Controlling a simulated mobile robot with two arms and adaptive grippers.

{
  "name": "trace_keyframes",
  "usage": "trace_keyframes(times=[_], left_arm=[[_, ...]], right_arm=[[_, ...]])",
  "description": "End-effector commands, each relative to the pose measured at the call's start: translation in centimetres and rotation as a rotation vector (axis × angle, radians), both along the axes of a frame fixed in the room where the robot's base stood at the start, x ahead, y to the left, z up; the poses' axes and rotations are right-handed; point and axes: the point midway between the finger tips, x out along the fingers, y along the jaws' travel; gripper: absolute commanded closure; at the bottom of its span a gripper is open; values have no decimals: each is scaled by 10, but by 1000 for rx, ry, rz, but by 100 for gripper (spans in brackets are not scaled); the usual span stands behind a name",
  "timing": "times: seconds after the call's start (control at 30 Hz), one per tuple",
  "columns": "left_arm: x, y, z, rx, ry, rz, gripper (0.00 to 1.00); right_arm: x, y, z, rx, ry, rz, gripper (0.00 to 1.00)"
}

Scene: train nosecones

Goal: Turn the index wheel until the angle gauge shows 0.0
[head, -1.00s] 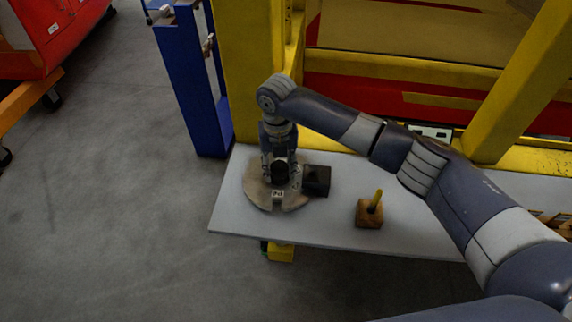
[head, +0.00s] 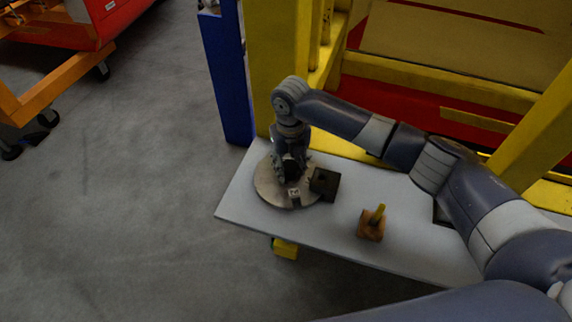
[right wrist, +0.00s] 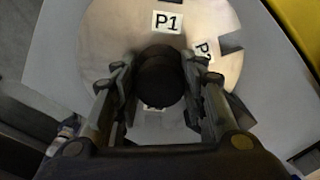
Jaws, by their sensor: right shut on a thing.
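The index wheel (head: 268,186) is a pale metal disc lying flat on the bench, with a white label near its front edge. In the right wrist view the wheel (right wrist: 110,45) shows labels P1 and P2 and a notch in its rim. My right gripper (head: 292,178) points down over the wheel's middle. It is shut on a dark round knob (right wrist: 160,77), with a finger on each side; the gripper (right wrist: 161,88) shows from above there. My left gripper is not in view. I cannot make out an angle gauge or its reading.
A dark block (head: 325,184) stands right beside the wheel. A wooden block with a yellow peg (head: 371,226) is farther right on the grey bench (head: 330,240). Yellow frame posts (head: 275,70) and a blue post (head: 228,80) rise behind. The bench front is clear.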

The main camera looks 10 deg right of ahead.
Motion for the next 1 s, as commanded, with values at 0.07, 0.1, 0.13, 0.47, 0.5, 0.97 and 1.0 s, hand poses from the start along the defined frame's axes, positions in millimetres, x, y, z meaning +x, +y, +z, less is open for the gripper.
trace_keyframes(times=[0.07,0.1,0.13,0.47,0.5,0.97,1.0], left_arm=[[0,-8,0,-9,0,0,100],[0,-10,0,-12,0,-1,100],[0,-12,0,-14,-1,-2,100],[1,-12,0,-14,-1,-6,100],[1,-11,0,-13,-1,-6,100],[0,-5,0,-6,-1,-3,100],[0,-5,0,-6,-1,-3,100]], right_arm=[[0,0,-1,0,1,1,100],[-1,0,-1,0,1,1,100],[0,0,-1,0,1,1,100],[0,0,-1,0,0,1,41],[0,0,-1,0,0,1,41],[1,1,36,2,-5,2,41],[1,1,45,2,-6,1,41]])
